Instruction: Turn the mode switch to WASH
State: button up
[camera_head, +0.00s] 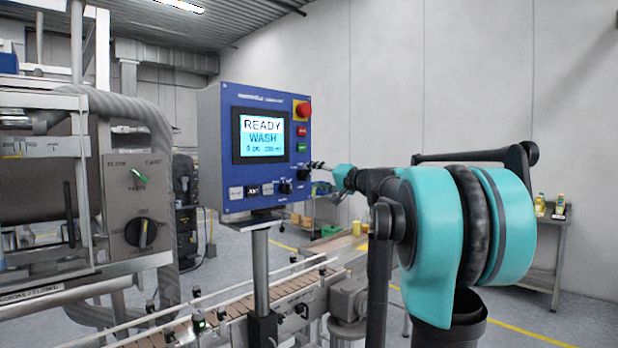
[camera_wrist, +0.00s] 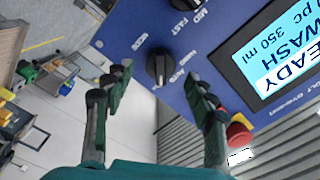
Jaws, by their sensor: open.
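The mode switch is a black rotary knob (camera_wrist: 160,66) on the blue control panel (camera_head: 240,199), with small lettering around it. In the wrist view it lies ahead of and between my fingers, apart from both. Its pointer runs roughly up and down in that view; the label it meets is too small to read surely. In the head view the knob (camera_head: 303,174) is small, beside my fingertips. The panel display (camera_head: 264,137) reads READY and WASH, and it shows large in the wrist view (camera_wrist: 285,50). My gripper (camera_wrist: 160,90) is open and empty; in the head view my gripper (camera_head: 317,165) is close to the panel's right edge.
A red emergency button (camera_head: 302,110) sits at the panel's upper right, above red and green buttons. A second black knob (camera_head: 284,188) is lower left of the mode switch. A conveyor (camera_head: 265,309) runs below. The filler's grey box with a selector (camera_head: 139,233) stands left.

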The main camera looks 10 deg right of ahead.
jog(key=v, duration=0.8)
jog(key=shift+s, duration=0.15)
jog(key=shift+d, duration=0.1)
jog(key=s+a+f+n+g+h, duration=0.1)
jog(key=s+a+f+g, duration=0.2)
jog(key=f, duration=0.7)
jog(key=s+a+f+n+g+h, duration=0.1)
jog(key=s+a+f+g, duration=0.3)
jog(key=f, duration=0.6)
jog(key=s+a+f+n+h, duration=0.15)
jog(key=s+f, duration=0.35)
jog(key=f, duration=0.5)
jog(key=s+d+f+g+h, duration=0.1)
jog(key=s+d+f+h, duration=0.1)
jog(key=s+f, duration=0.8)
jog(key=s+d+f+n+g+h, duration=0.1)
jog(key=s+f+h, duration=0.4)
jog(key=s+f, duration=0.5)
notch_tip(320, 180, down, 4)
jog(key=shift+d+r+g, duration=0.2)
jog(key=shift+d+g, duration=0.5)
jog(key=shift+d, duration=0.5)
jog(key=shift+c, duration=0.6)
